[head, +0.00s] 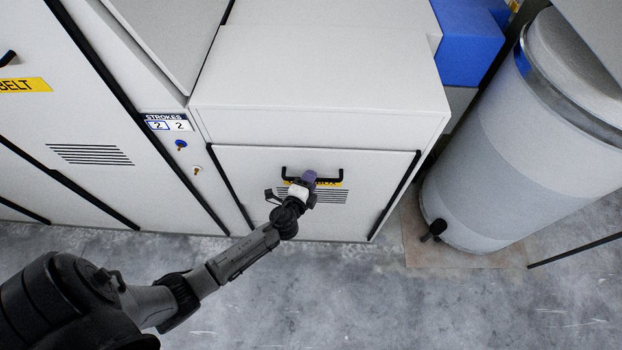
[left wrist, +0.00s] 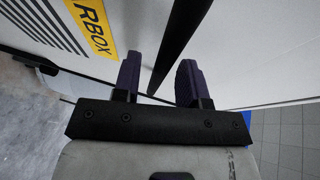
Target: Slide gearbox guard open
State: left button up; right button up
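The gearbox guard (head: 262,168) is a white panel with black side strips, low on the white machine. It appears shut. Its black bar handle (head: 330,178) stands out above a partly hidden yellow label and a slotted vent. My left gripper (head: 309,178) is at the handle, its purple fingers covering the handle's middle. In the left wrist view, the fingers of my left gripper (left wrist: 158,80) are apart, and the black handle bar (left wrist: 180,40) runs between them with a gap on each side. The label (left wrist: 93,25) reads "RBOX" there. My right gripper is not in view.
A large grey-white cylinder (head: 510,150) stands to the right of the guard, with a black caster at its foot. A strokes counter (head: 167,122) and a blue knob (head: 181,145) sit left of the guard. The concrete floor (head: 400,310) in front is clear.

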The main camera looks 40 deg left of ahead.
pick_arm(q)
jog(key=shift+w+a+f, duration=0.1)
jog(key=shift+w+a, duration=0.05)
jog(key=shift+w, duration=0.35)
grip_shut()
dwell(0.3)
